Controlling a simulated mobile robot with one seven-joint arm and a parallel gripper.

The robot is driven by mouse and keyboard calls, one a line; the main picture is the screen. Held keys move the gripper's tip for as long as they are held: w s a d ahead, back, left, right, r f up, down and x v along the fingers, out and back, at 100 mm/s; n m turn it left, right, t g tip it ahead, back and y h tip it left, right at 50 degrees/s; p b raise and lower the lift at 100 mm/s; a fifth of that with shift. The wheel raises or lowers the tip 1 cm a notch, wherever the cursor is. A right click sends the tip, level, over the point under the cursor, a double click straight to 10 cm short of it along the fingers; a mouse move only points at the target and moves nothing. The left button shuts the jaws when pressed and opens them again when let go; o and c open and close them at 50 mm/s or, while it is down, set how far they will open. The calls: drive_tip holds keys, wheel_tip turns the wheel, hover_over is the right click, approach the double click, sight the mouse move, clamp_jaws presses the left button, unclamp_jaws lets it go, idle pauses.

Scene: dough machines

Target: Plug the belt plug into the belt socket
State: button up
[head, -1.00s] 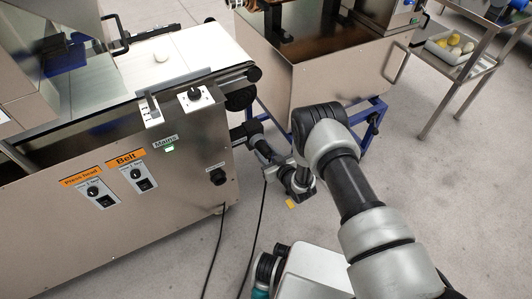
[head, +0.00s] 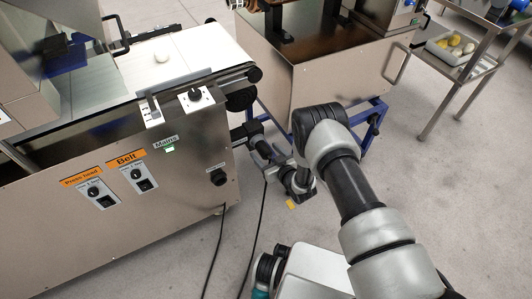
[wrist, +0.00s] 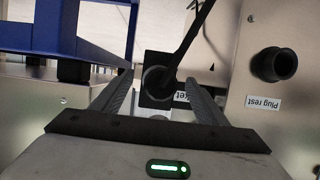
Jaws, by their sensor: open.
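The black belt plug (wrist: 157,82) shows in the wrist view between my gripper's fingers, with its dark cable (wrist: 196,32) running up from it. It sits at the black square belt socket (wrist: 148,98), in front of a label partly hidden by a finger and ending in "ket". Whether the plug is fully seated I cannot tell. My gripper (wrist: 160,78) is open, with one finger on each side of the plug. In the head view my gripper (head: 243,132) is small, by the machine's right end under the belt; the plug cannot be made out there.
The black plug rest (wrist: 273,64) looks empty on the metal panel at right; it also shows in the head view (head: 218,177). A blue frame (wrist: 70,35) stands close on the left. Black cables (head: 257,240) hang to the open floor.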

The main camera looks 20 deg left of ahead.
drive_tip(key=shift+s+d+r, duration=0.15)
drive_tip(key=shift+d, duration=0.05)
drive_tip(key=shift+p+v, duration=1.35)
drive_tip(key=shift+v, duration=0.5)
drive_tip(key=shift+s+d, duration=0.1)
drive_tip(key=shift+d, duration=0.1)
drive_tip(key=shift+s+d+r, duration=0.15)
drive_tip(key=shift+s+d, duration=0.05)
drive_tip(key=shift+d, duration=0.05)
drive_tip(key=p+v, duration=0.4)
drive_tip(key=v, duration=1.2)
drive_tip(key=shift+s+d, duration=0.15)
drive_tip(key=shift+s, duration=0.1)
drive_tip(key=shift+w+r, duration=0.1)
drive_tip(key=shift+r, duration=0.05)
